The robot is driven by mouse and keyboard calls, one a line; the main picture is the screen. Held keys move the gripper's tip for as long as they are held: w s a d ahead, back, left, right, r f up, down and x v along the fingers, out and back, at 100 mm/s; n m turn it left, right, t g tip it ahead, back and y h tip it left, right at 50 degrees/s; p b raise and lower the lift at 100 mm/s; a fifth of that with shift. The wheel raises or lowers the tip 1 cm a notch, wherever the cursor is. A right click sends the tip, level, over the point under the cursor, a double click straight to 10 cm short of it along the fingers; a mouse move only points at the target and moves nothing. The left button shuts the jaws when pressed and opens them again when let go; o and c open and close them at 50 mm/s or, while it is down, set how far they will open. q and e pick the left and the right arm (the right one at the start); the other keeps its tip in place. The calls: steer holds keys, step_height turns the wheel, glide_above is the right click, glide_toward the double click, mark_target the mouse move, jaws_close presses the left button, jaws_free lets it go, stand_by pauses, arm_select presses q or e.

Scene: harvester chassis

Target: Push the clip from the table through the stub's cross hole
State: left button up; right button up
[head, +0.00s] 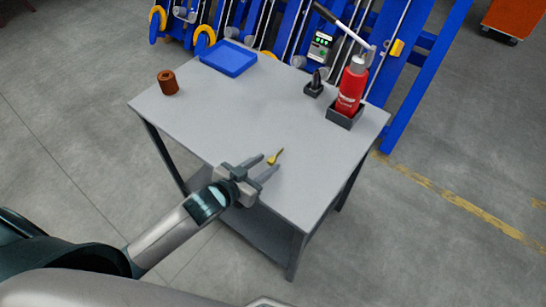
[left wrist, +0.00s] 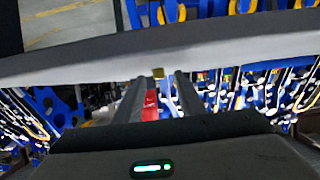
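The clip (head: 275,156) is a small gold piece lying on the grey table (head: 225,120) near its front edge. My left gripper (head: 269,162) is open, with its fingers pointing at the clip. In the left wrist view the clip (left wrist: 158,73) shows just past the fingertips, between the two fingers (left wrist: 166,83); no grip on it shows. I cannot tell for sure which part is the stub, and no cross hole can be made out. My right gripper is not in view.
A brown cylinder (head: 168,83) and a blue tray (head: 229,58) stand at the back left. A small dark piece in a black base (head: 313,90) and a red bottle (head: 351,88) in a black holder (head: 344,117) stand at the right. The blue chassis (head: 405,65) is behind. The table's middle is clear.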

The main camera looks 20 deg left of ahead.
arm_select(q)
steer(key=shift+w+d+f, duration=0.2)
steer(key=shift+w, duration=0.2)
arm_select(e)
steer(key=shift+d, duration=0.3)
arm_select(q)
jaws_close()
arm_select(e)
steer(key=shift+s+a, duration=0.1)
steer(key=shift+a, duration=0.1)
arm_select(q)
steer(key=shift+r, duration=0.1)
